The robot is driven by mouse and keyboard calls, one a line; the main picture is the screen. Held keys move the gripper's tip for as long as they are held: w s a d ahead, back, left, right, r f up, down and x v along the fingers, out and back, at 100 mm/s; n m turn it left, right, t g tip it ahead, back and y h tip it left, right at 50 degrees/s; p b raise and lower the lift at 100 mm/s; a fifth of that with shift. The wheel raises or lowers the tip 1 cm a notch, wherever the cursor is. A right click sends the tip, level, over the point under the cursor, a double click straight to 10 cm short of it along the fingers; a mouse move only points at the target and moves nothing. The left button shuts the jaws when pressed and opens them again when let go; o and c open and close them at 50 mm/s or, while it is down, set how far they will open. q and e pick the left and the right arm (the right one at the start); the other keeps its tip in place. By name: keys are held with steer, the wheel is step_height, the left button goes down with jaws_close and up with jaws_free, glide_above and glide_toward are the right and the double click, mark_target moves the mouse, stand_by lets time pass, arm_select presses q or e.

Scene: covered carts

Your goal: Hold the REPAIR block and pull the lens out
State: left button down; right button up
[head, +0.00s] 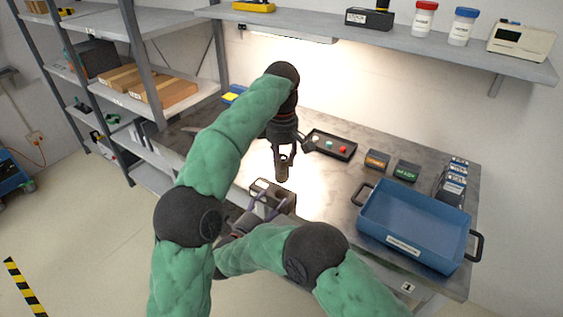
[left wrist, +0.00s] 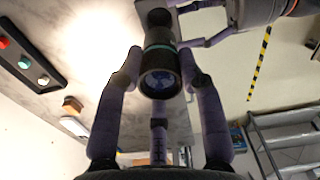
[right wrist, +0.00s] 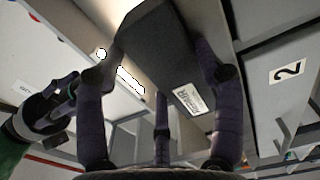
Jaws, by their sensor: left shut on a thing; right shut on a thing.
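The lens (head: 282,173) is a dark upright cylinder. In the left wrist view the lens (left wrist: 160,72) shows a teal ring and a bluish glass end. My left gripper (head: 284,160) is shut on it, one finger on each side. The REPAIR block (head: 285,201) is a dark box with a white label, low at the table's front. My right gripper (head: 266,206) is shut on this block (right wrist: 163,52), which also shows between its fingers in the right wrist view. The lens appears just above the block in the head view; contact between them is hard to tell.
A blue tray (head: 412,225) with black handles stands at the right. A black button panel (head: 330,145), an orange-labelled block (head: 376,160) and a green-labelled block (head: 406,171) lie behind. A shelf (head: 400,40) overhangs the back. Bare tabletop surrounds the panel.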

steer(key=o, duration=1.2)
steer(key=shift+o, duration=0.2)
steer(key=v, duration=0.7)
steer(key=shift+s, duration=0.25)
